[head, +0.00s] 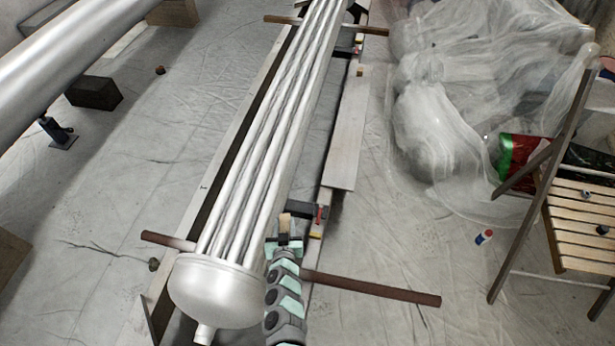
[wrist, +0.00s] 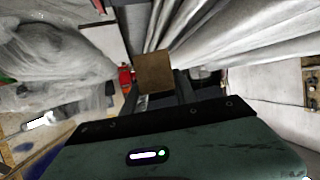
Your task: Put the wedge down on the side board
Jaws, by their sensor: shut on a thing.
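The wedge, a small tan-brown block, is in my gripper (head: 285,238). It shows at the jaws in the head view (head: 284,222) and as a brown square face in the wrist view (wrist: 153,72). My gripper is shut on it, beside the right side of the pipe bundle near its domed end. The side board (head: 342,150), a long pale plank, runs along the right of the pipes, up and right of my gripper. The wedge is apart from the board's bare near end. The wedge's underside is hidden.
The pipe bundle (head: 265,150) lies just left of my gripper. A rusty bar (head: 380,289) sticks out on the right. A small block (head: 360,71) sits near the board's far part. A red-and-yellow item (head: 318,222) is close right of the wedge. A slatted chair (head: 580,220) stands right.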

